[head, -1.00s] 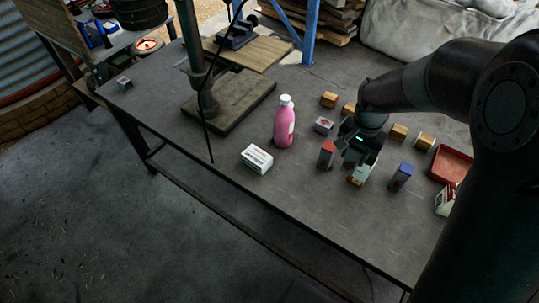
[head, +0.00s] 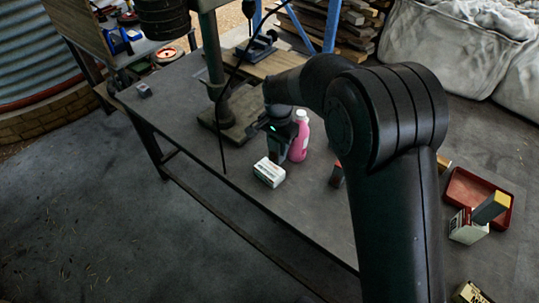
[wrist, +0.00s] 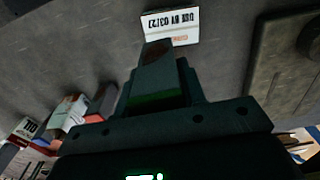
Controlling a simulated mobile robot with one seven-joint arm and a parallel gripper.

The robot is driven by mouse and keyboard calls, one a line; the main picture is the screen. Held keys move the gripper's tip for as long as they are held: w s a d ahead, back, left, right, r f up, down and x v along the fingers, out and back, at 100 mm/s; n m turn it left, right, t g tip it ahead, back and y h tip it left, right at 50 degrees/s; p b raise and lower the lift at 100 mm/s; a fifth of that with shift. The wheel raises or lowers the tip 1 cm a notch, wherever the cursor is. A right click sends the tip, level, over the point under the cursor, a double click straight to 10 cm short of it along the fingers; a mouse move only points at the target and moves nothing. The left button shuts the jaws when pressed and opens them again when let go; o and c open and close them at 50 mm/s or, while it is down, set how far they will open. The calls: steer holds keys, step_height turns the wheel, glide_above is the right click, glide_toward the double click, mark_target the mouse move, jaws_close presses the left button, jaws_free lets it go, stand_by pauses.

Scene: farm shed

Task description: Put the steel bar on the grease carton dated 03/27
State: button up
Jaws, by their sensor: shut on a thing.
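The white grease carton (head: 269,172) lies on the bench, left of the pink bottle. In the wrist view the same carton (wrist: 172,27) shows an upside-down label that appears to read 03/27. In the wrist view the fingertips point towards the carton, and no contact can be made out.
The pink bottle (head: 300,136) stands close to my gripper. A drill-press base (head: 240,112) is behind on the left. A red-topped block (head: 337,175), a red tray (head: 512,203) and another carton (head: 464,229) are to the right. The bench's front left is clear.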

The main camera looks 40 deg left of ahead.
steer(key=shift+s+a+f, duration=0.15)
steer(key=shift+a+f, duration=0.25)
steer(key=shift+f, duration=0.5)
steer(key=shift+s+a+f, duration=0.15)
steer(key=shift+a+f, duration=0.25)
steer(key=shift+f, duration=0.55)
steer(key=shift+s+a+f, duration=0.15)
steer(key=shift+a+f, duration=0.25)
steer(key=shift+f, duration=0.5)
steer(key=shift+f, duration=0.15)
steer(key=o, duration=1.2)
steer(key=shift+c, duration=0.2)
step_height(320, 180, up, 12)
